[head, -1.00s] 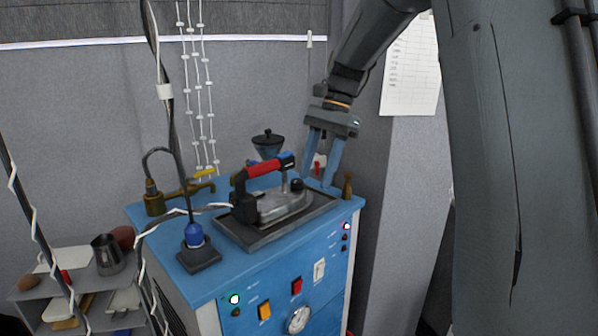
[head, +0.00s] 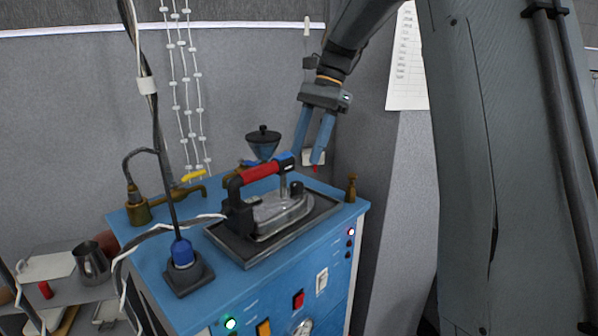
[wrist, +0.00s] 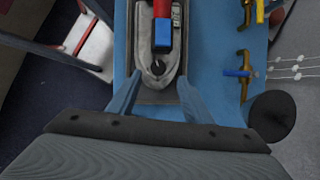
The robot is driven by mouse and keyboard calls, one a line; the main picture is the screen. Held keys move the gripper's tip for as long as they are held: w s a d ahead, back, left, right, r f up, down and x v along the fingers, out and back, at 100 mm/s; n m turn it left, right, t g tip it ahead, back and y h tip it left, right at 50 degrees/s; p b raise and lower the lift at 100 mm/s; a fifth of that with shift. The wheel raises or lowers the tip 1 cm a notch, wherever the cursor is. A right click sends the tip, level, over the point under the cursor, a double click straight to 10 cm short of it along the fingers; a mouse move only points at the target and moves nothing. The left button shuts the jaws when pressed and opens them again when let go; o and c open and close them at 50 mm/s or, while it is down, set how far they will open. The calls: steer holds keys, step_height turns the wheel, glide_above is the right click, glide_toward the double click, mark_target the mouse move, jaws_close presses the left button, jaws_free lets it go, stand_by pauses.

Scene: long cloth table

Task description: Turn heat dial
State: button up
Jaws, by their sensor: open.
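The iron (head: 281,213) has a red and blue handle and rests on a dark tray (head: 240,250) on the blue cabinet. A small black knob (head: 297,188) sits on its metal body near the tip; it may be the heat dial. The knob also shows in the wrist view (wrist: 157,66). My gripper (head: 308,160) is open and empty, above and behind the iron's tip end. In the wrist view my fingers (wrist: 157,82) point toward the iron, one on each side of its tip. No contact with the knob is visible.
The cabinet front carries switches, lights and a partly cut-off round gauge (head: 303,328). A blue-based post (head: 182,256) and cable are at left.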

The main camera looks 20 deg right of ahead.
mark_target(297, 183)
steer(key=shift+d+p+x, duration=0.2)
steer(key=shift+p+x, duration=0.75)
steer(key=shift+x, duration=2.75)
steer(key=shift+s+f, duration=0.1)
steer(key=c, duration=1.1)
